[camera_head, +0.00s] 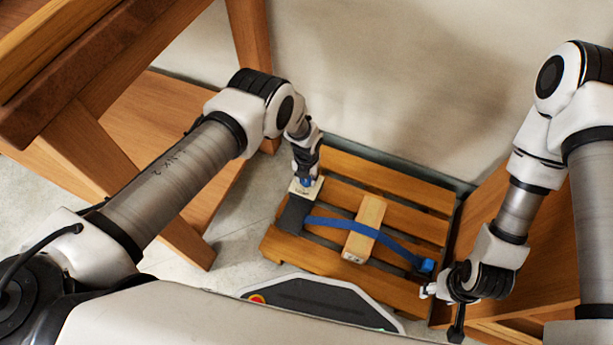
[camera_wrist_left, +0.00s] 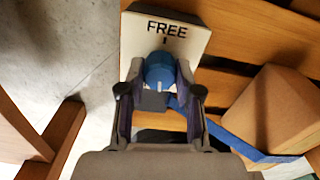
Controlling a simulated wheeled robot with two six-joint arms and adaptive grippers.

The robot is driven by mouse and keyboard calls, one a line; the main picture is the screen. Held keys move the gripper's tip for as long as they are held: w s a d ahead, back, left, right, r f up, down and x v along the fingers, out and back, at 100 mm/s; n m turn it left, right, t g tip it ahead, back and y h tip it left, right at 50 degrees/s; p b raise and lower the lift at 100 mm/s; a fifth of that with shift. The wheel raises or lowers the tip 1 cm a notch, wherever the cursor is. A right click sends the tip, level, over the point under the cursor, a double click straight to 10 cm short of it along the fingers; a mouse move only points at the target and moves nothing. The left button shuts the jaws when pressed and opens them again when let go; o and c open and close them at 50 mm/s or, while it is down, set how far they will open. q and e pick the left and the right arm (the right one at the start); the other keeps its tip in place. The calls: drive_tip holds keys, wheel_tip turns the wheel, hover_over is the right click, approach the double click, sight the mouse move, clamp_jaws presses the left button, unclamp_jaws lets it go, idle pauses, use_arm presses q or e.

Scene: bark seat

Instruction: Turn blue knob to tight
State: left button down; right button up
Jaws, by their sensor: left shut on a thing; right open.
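The blue knob (camera_wrist_left: 159,72) sits below a white plate (camera_wrist_left: 190,38) marked FREE, with a short tick under the word. My left gripper (camera_wrist_left: 158,88) is shut on the knob, one finger on each side. In the head view the left gripper (camera_head: 306,178) reaches down onto the knob at the left end of the wooden slatted pallet (camera_head: 410,190). No "tight" label shows. My right gripper (camera_head: 430,290) is open and empty near the pallet's right front corner.
A blue strap (camera_head: 335,222) runs from a dark block (camera_head: 293,215) over a wooden block (camera_head: 364,228) to a blue piece (camera_head: 426,266) at the right. Wooden furniture (camera_head: 140,140) stands at the left, and a wooden panel (camera_head: 520,240) at the right. A wall is behind.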

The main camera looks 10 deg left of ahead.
use_arm(q)
drive_tip(key=shift+m, duration=0.8)
drive_tip(key=c, duration=0.8)
unclamp_jaws()
